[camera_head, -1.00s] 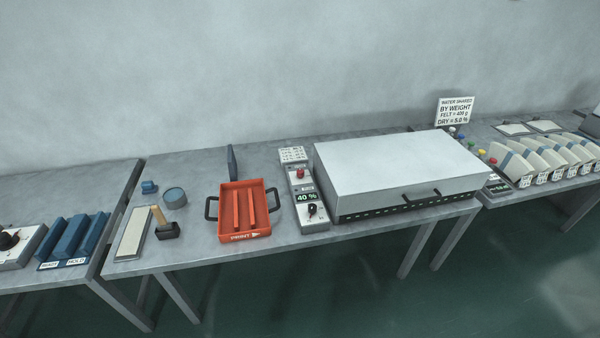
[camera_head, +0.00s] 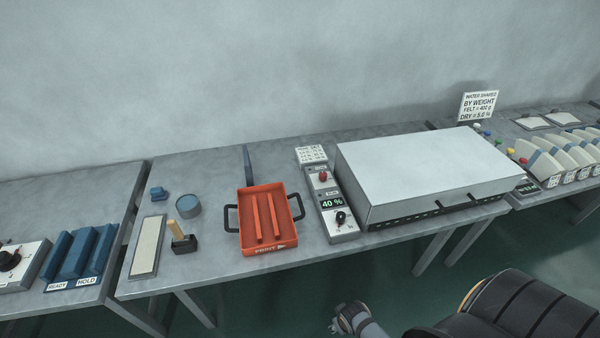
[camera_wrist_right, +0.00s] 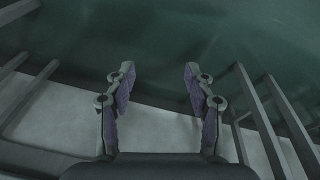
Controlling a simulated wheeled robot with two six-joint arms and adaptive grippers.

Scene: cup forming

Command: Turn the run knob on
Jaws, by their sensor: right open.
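A narrow grey control box (camera_head: 346,236) stands on the middle table, with a red knob (camera_head: 323,176) near its back, a "40 %" display (camera_head: 332,203) and a black knob (camera_head: 341,216) at its front end. Small labels sit by the knobs, too blurred to read, so I cannot tell which is the run knob. My right gripper (camera_wrist_right: 158,75) is open and empty in the right wrist view, over dark floor and a pale surface. In the head view my right arm enters at the lower right, in front of and below the table edge, apart from the box. My left gripper is not in view.
A large white-lidded unit (camera_head: 430,165) stands right of the box. A red tray (camera_head: 263,222) with black handles is left of it. A left-table control box has another black knob (camera_head: 8,261). Floor (camera_head: 290,300) is open before the table.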

